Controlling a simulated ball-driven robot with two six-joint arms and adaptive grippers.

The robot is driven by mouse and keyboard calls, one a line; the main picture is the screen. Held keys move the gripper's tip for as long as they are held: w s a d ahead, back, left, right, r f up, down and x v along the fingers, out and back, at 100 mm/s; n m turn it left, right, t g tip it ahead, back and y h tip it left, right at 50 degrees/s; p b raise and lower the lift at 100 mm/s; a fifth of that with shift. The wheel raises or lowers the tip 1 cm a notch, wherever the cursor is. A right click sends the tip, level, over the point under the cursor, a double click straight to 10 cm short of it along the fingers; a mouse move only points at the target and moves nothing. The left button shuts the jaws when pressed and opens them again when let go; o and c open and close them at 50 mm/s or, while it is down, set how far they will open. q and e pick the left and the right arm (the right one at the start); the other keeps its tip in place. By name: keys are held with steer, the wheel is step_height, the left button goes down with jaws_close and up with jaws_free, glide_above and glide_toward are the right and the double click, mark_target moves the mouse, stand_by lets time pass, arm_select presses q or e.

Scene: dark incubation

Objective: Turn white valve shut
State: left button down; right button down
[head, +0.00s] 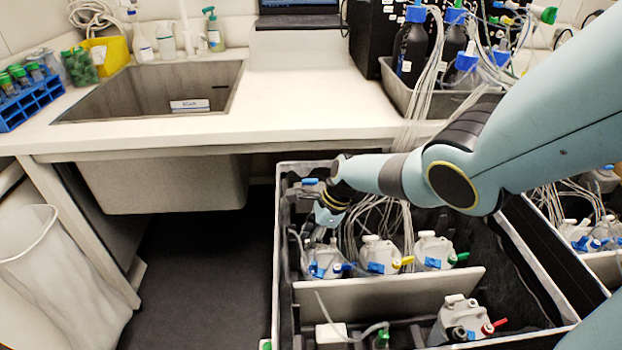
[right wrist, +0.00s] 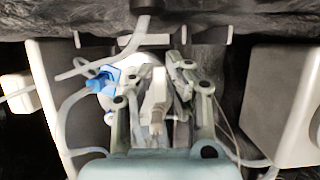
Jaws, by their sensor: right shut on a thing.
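My right gripper (head: 327,222) reaches down into the dark crate, at the back of the leftmost white-capped bottle (head: 325,262). In the right wrist view the gripper (right wrist: 160,85) has its fingers on both sides of a pale, narrow white valve handle (right wrist: 156,98) and is shut on it. In the head view I cannot make out the white valve behind the fingers. A blue valve (right wrist: 106,78) sits just left of the fingers in the right wrist view, apart from them. My left gripper is not in view.
Bottles with yellow-handled (head: 380,255) and green-handled (head: 436,250) valves stand to the right in the crate (head: 390,297). A red-handled bottle (head: 462,320) stands in front of the divider. Loose tubes run close around the gripper. A sink (head: 150,90) and bench are behind.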

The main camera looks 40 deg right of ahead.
steer(key=c, duration=1.6)
jaws_free()
steer(key=v, duration=1.2)
